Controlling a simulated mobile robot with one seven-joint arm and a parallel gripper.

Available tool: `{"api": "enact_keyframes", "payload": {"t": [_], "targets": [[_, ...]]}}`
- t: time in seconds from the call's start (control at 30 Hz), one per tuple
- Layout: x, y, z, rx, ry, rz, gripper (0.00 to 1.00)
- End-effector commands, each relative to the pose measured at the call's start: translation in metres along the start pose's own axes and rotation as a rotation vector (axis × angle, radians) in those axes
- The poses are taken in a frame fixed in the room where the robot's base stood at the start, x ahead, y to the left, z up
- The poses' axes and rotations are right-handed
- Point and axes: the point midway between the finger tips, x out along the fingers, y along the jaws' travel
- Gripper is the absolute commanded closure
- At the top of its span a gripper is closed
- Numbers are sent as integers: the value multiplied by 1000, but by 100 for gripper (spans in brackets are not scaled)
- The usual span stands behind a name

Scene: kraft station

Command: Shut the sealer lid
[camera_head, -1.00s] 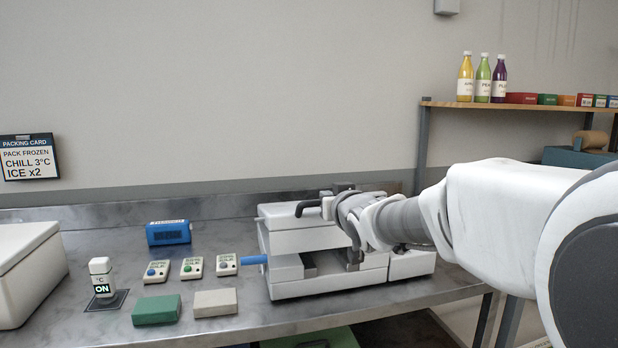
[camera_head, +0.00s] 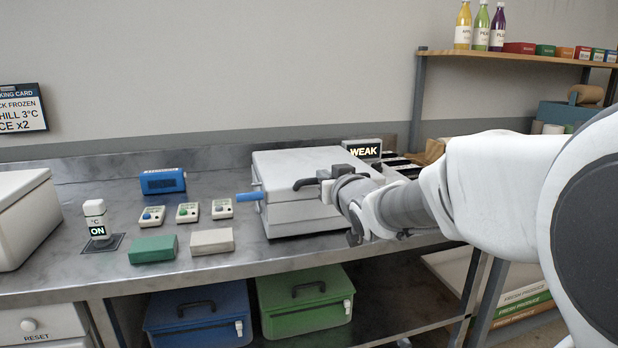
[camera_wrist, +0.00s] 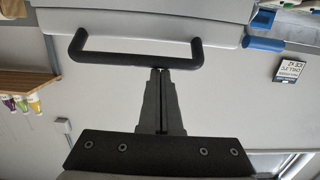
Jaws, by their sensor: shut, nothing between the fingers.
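The sealer (camera_head: 283,218) is a white box on the steel bench, with a blue lever (camera_head: 249,196) at its left side. Its lid (camera_head: 305,160) lies down flat over the base, and I see only a thin seam between them. The lid's black bar handle (camera_wrist: 135,58) crosses the wrist view in front of my gripper (camera_wrist: 160,72). The fingers are shut and empty, with their tips close to the bar; I cannot tell whether they touch it. In the head view my wrist hides the sealer's right front and the fingertips.
A display reading WEAK (camera_head: 362,149) stands behind the sealer. To the left are small button units (camera_head: 187,212), a green block (camera_head: 153,250), a grey block (camera_head: 212,241) and a blue box (camera_head: 162,181). Green and blue bins (camera_head: 300,322) sit under the bench.

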Motion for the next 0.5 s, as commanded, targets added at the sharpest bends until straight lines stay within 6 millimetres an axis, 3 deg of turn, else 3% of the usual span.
{"api": "enact_keyframes", "payload": {"t": [0.03, 0.1, 0.5], "targets": [[0, 0, 18, 2, -29, 2, 100], [0, 0, 24, 2, -35, 3, 100], [1, 0, 30, 1, -40, 1, 100]]}}
